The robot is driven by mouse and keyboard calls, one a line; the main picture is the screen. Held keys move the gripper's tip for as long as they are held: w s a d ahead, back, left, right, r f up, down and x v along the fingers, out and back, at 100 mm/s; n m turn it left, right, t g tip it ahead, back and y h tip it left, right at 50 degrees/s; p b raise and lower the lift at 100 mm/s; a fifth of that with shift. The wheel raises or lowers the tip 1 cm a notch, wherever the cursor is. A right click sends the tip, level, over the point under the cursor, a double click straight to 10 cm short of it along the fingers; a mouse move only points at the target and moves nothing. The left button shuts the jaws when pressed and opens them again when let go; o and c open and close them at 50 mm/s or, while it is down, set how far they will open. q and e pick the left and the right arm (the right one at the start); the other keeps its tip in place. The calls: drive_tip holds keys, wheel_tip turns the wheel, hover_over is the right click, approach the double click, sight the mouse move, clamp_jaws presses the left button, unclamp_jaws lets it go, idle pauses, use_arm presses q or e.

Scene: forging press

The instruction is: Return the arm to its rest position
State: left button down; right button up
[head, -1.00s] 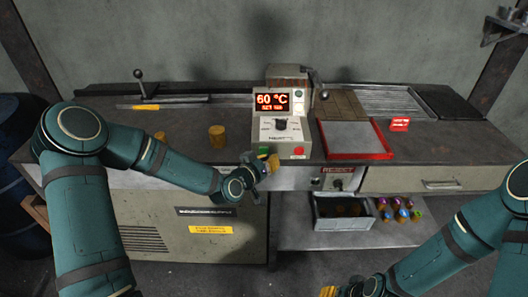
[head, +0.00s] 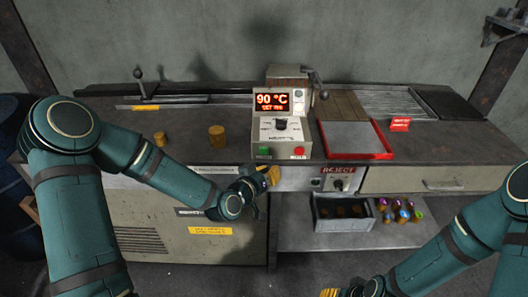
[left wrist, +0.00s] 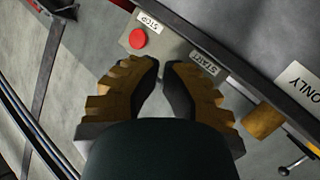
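My left gripper (head: 268,178) hangs in front of the bench edge, just below the control box (head: 281,125). In the left wrist view its ribbed yellow-brown fingers (left wrist: 161,72) are drawn together, with only a narrow gap at the tips and nothing held between them. That view also shows a red STOP button (left wrist: 138,38) beyond the tips and a START label (left wrist: 205,64). The box display (head: 272,101) reads 90 °C. My right gripper (head: 330,293) shows only partly at the bottom edge of the head view, so its opening is hidden.
Two brownish cylinders (head: 217,136) (head: 160,139) stand on the bench at left. A red-rimmed tray (head: 388,154) lies right of the box. Below are a grey bin (head: 344,222) and several coloured pieces (head: 403,214) on a shelf. The floor before the bench is clear.

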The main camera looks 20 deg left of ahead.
idle(0.3)
use_arm(q)
drive_tip(key=s+d+f+g, duration=0.5)
drive_tip(key=s+f+g, duration=0.2)
drive_tip(key=s+f, duration=0.45)
drive_tip(key=s+f+g+y, duration=0.1)
drive_tip(key=s+f+g, duration=0.4)
drive_tip(key=s+f, duration=0.4)
drive_tip(key=shift+s+g, duration=0.4)
drive_tip(key=shift+s, duration=0.5)
